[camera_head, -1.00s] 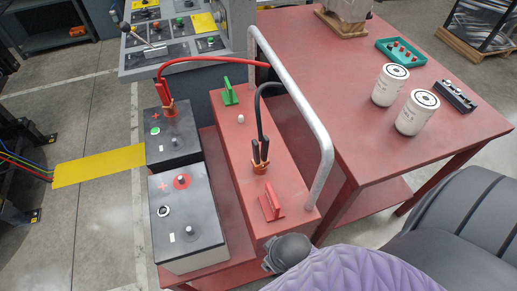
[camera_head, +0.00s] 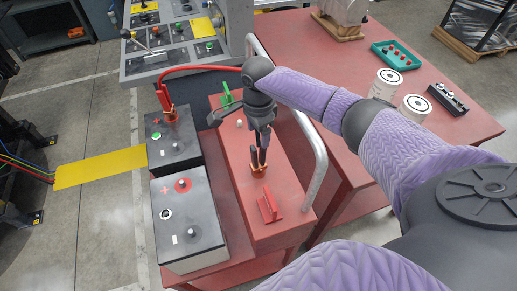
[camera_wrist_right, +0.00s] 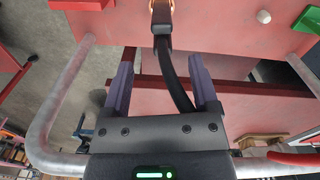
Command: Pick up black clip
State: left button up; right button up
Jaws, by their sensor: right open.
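The black clip (camera_head: 259,160) stands upright on the red box (camera_head: 285,205), its copper jaws low and its two dark handles up. In the right wrist view, the clip (camera_wrist_right: 162,18) is at the top centre, beyond the fingertips. Its black cable runs back between the fingers. My right gripper (camera_head: 240,125) is above and just behind the clip in the head view, and partly hides the cable. In the wrist view, the right gripper (camera_wrist_right: 161,65) is open, with its fingers apart on either side of the cable. My left gripper is not in view.
Two batteries (camera_head: 188,225) stand left of the box; a red-cabled clip (camera_head: 168,105) is on the rear one. A red bracket (camera_head: 268,207) and green bracket (camera_head: 228,95) are on the box. A metal rail (camera_head: 318,170) borders its right side. Filters (camera_head: 386,85) stand on the red table.

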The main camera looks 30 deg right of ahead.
aim_at(258, 153)
jog(key=shift+m, duration=0.5)
notch_tip(258, 153, down, 9)
jog(key=b, duration=0.4)
jog(key=shift+w+d+f, duration=0.1)
jog(key=shift+f, duration=0.1)
jog(key=shift+r, duration=0.1)
jog(key=shift+c, duration=0.3)
grip_shut()
